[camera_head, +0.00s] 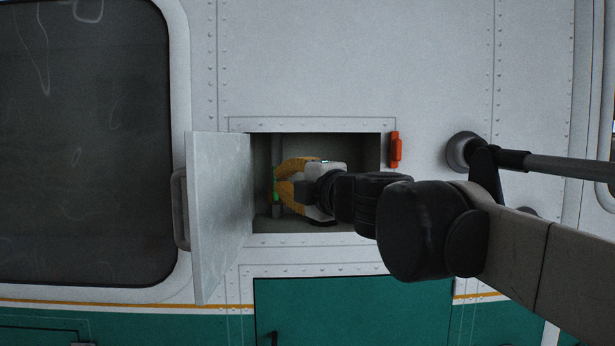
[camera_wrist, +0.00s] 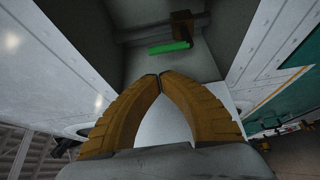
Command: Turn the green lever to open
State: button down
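In the wrist view the lever (camera_wrist: 170,47) is a bright green bar near the top, beside a brown block on a dark pipe. My gripper (camera_head: 280,181) reaches into the recess from the right, its orange fingers close to the lever. In the wrist view the fingertips (camera_wrist: 160,76) meet with nothing visible between them. The lever lies just beyond the tips, with a small gap in that picture. In the head view the fingers hide part of the lever area.
The recess (camera_head: 316,126) has a white door (camera_head: 221,215) swung open at its left edge. An orange latch (camera_head: 396,149) sits to its right. A dark window (camera_head: 85,140) is on the left, and a green panel (camera_head: 350,310) is below.

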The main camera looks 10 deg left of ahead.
jog(key=p+x, duration=0.2)
jog(key=x, duration=0.6)
jog(key=shift+w+a, duration=0.25)
jog(key=shift+w, duration=0.1)
jog(key=shift+w+d+m+t+b, duration=0.1)
jog(key=shift+d+m+t+b, duration=0.2)
jog(key=shift+d+m+b, duration=0.35)
jog(key=shift+a+m+y, duration=0.1)
jog(key=shift+m+y, duration=0.15)
jog(key=shift+y, duration=0.05)
jog(key=d+m+t+b, duration=0.1)
jog(key=m, duration=0.2)
jog(key=d+m+t+b, duration=0.1)
jog(key=m+t+b, duration=0.1)
jog(key=w+d+m+t+b, duration=0.1)
jog(key=d+m, duration=0.1)
jog(key=m, duration=0.1)
jog(key=shift+f+m+t+b, duration=0.15)
jog(key=shift+m+t+b, duration=0.15)
jog(key=shift+t+b, duration=0.1)
jog(key=shift+s+f, duration=0.1)
